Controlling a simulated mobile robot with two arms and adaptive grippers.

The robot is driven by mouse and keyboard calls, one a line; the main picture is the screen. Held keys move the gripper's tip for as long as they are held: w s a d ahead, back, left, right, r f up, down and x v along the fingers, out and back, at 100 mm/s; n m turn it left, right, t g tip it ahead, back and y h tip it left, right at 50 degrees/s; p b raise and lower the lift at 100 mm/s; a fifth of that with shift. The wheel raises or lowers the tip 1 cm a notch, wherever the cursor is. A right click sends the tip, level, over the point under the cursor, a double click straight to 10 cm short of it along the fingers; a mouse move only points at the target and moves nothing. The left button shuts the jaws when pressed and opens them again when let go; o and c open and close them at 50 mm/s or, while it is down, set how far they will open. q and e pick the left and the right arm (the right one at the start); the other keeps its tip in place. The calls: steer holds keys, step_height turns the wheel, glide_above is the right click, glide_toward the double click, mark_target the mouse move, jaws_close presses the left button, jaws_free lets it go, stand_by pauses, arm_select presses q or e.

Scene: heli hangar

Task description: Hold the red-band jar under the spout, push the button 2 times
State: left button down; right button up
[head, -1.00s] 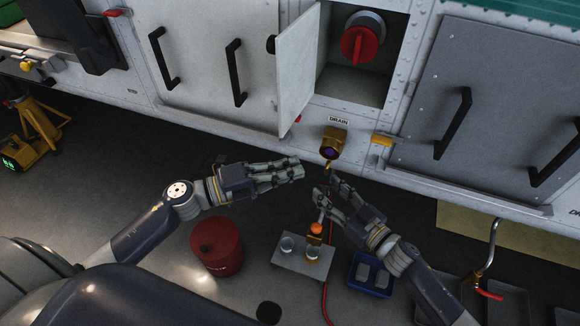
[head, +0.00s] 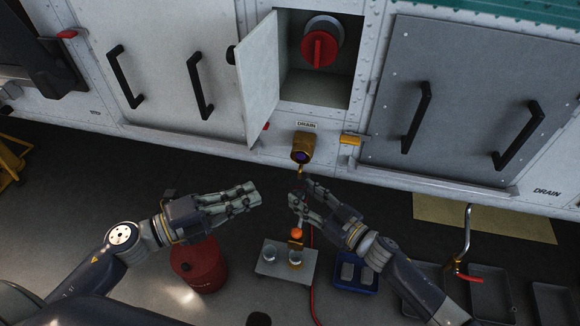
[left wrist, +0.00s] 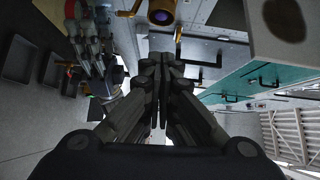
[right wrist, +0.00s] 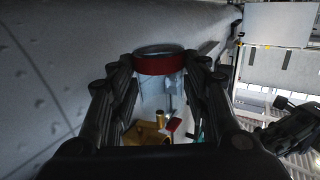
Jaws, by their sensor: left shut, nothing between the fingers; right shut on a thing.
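The brass drain fitting (head: 302,148) with a dark purple round face is on the white panel under the DRAIN label. A small spout (head: 301,171) hangs below it. My right gripper (head: 299,197) is shut on the red-band jar (right wrist: 160,65), a clear jar showing its red band between the fingers in the right wrist view. In the head view the fingers mostly hide the jar, just below the spout; exact alignment is unclear. My left gripper (head: 258,191) is shut and empty, left of and below the fitting. The fitting also shows above its fingers in the left wrist view (left wrist: 163,13).
A grey tray (head: 270,272) with small jars stands on the floor, near a red can (head: 200,268) and a blue bin (head: 352,286). An open hatch door (head: 257,80) sticks out above left of the fitting. A yellow handle (head: 352,140) is right of it.

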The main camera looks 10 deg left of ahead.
mark_target(301, 154)
arm_select(q)
steer(key=shift+s+r, duration=0.1)
steer(key=shift+s, duration=0.3)
steer(key=w+a+x, duration=0.2)
steer(key=x, duration=1)
steer(key=shift+w+d, duration=0.35)
